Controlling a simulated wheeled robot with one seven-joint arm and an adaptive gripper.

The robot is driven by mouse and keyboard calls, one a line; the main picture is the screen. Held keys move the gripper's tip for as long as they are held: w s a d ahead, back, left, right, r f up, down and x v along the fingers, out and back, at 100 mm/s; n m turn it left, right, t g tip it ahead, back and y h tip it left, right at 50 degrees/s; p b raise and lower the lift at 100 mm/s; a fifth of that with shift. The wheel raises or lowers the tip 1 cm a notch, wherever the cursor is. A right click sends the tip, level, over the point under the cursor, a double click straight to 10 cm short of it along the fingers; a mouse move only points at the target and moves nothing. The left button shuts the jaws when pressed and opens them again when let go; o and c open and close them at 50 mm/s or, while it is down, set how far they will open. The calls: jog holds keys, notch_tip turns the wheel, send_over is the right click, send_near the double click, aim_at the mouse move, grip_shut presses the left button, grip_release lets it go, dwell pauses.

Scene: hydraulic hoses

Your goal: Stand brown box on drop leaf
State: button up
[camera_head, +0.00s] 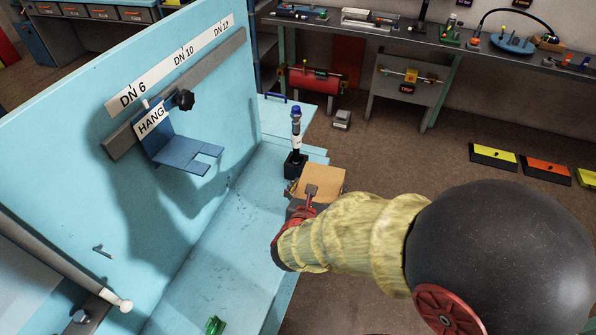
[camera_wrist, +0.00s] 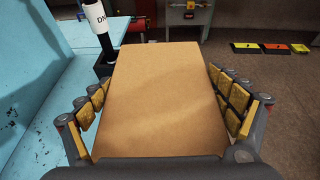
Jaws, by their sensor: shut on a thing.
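The brown box (camera_head: 322,180) is held out in front of my gripper (camera_head: 312,192), near the right edge of the light blue bench. In the wrist view the brown box (camera_wrist: 168,100) fills the middle, between the two padded fingers of my gripper (camera_wrist: 165,110), which is shut on it. Its underside is hidden, so I cannot tell whether it touches anything. A light blue flat leaf (camera_head: 286,112) extends at the far end of the bench, beyond the box; it looks like the drop leaf.
A blue bracket (camera_head: 185,153) juts from the upright panel (camera_head: 60,120) at left. Open floor (camera_head: 400,165) lies to the right.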

jog(key=w+d+f, duration=0.5)
jog(key=w+d, duration=0.2)
jog(key=d, duration=0.3)
jog(key=shift+w+d, duration=0.2)
jog(key=shift+d, duration=0.15)
